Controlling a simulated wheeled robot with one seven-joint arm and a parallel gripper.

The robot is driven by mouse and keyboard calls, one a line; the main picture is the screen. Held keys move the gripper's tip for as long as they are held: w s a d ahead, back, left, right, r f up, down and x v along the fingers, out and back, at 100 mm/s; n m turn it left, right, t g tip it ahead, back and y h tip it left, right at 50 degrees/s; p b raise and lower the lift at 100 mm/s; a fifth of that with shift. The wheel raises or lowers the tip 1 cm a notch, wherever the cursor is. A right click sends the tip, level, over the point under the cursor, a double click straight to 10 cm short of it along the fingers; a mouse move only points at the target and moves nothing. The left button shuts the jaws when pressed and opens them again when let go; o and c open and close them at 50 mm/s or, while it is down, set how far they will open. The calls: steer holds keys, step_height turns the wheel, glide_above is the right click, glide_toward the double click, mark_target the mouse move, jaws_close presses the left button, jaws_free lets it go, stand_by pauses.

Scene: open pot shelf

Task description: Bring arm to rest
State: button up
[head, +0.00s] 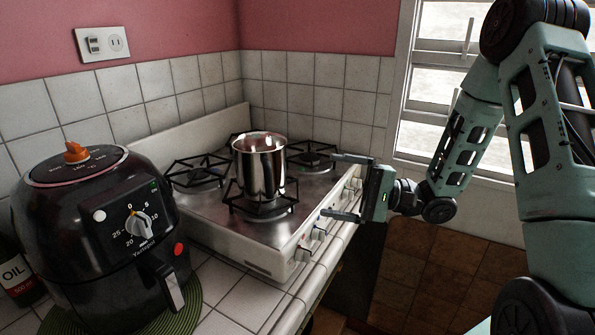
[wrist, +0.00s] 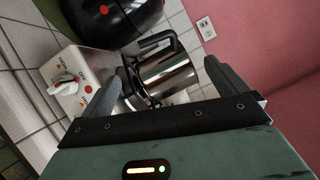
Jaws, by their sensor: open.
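My gripper (head: 345,187) is open and empty at the right side of the stove, with its fingers pointing left toward the pot. The steel pot (head: 259,166) stands upright on a front burner grate of the stove, apart from the fingers in the head view. In the wrist view the pot (wrist: 166,72) shows beyond and between the two open fingers of my gripper (wrist: 163,92). My arm reaches in from the right of the head view.
The white stove (head: 262,257) has knobs along its front edge, close to my gripper. A black air fryer (head: 100,230) stands on a green mat at the left, beside an oil bottle (head: 17,279). A window (head: 432,90) is behind my arm. Floor space shows at the lower right.

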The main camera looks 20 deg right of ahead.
steer(key=w+d+f+n+h, duration=0.3)
steer(key=w+f+n+h, duration=0.15)
steer(key=h, duration=0.95)
steer(key=s+a+r+n+g+h, duration=0.1)
steer(key=s+a+n+g+h, duration=0.2)
steer(key=s+g, duration=0.75)
steer(key=s+a+r+n+t, duration=0.1)
steer(key=s+a+r+n, duration=0.1)
steer(key=s+a+n, duration=0.7)
steer(key=s+a, duration=0.8)
steer(key=shift+s+y, duration=0.2)
steer(key=shift+y, duration=0.1)
